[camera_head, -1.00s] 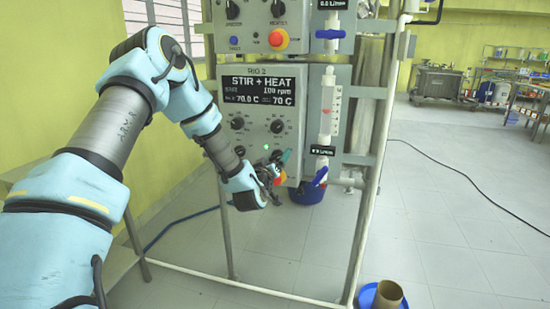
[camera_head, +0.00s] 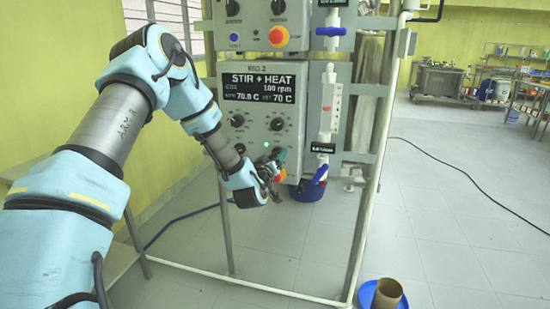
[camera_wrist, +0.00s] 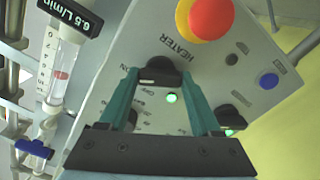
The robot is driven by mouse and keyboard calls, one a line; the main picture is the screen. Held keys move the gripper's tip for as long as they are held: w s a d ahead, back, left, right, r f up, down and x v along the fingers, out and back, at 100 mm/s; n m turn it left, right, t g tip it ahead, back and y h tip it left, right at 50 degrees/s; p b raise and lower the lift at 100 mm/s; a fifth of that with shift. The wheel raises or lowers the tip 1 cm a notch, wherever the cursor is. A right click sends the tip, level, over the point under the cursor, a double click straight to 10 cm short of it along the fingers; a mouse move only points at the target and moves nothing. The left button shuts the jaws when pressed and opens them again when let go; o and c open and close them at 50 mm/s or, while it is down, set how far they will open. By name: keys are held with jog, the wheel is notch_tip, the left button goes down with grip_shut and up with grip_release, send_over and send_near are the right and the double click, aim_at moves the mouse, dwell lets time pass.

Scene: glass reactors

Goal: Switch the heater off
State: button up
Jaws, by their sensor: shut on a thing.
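The heater knob (camera_wrist: 160,70) is black, beside the word HEATER on the grey control panel, in the wrist view. My gripper (camera_wrist: 160,78) has its teal fingers on either side of this knob and is shut on it. A green light (camera_wrist: 172,98) glows beside the knob. In the head view my gripper (camera_head: 272,162) is at the lower part of the RIG 2 box (camera_head: 287,133) and hides the knob there. The display (camera_head: 258,88) reads STIR + HEAT, 100 rpm, about 70 C. Which mark the knob points at cannot be told.
A red and yellow stop button (camera_wrist: 205,18) is close beyond the knob, with a second black knob (camera_wrist: 232,117) and a blue button (camera_wrist: 268,81) to the right. A flow meter with a blue valve (camera_head: 321,173) is right of the box.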

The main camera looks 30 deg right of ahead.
jog(key=shift+c, duration=0.4)
jog(key=shift+f+n+b, duration=0.1)
jog(key=shift+n+b, duration=0.3)
jog(key=shift+b, duration=0.05)
jog(key=n+b, duration=0.3)
jog(key=shift+f+n+b, duration=0.15)
jog(key=shift+n+b, duration=0.2)
jog(key=shift+n, duration=0.05)
jog(key=n+b, duration=0.3)
jog(key=n, duration=0.1)
jog(key=shift+w+a, duration=0.1)
jog(key=shift+n+b, duration=0.7)
jog(key=shift+n, duration=0.9)
jog(key=o, duration=1.4)
jog(key=shift+r, duration=0.2)
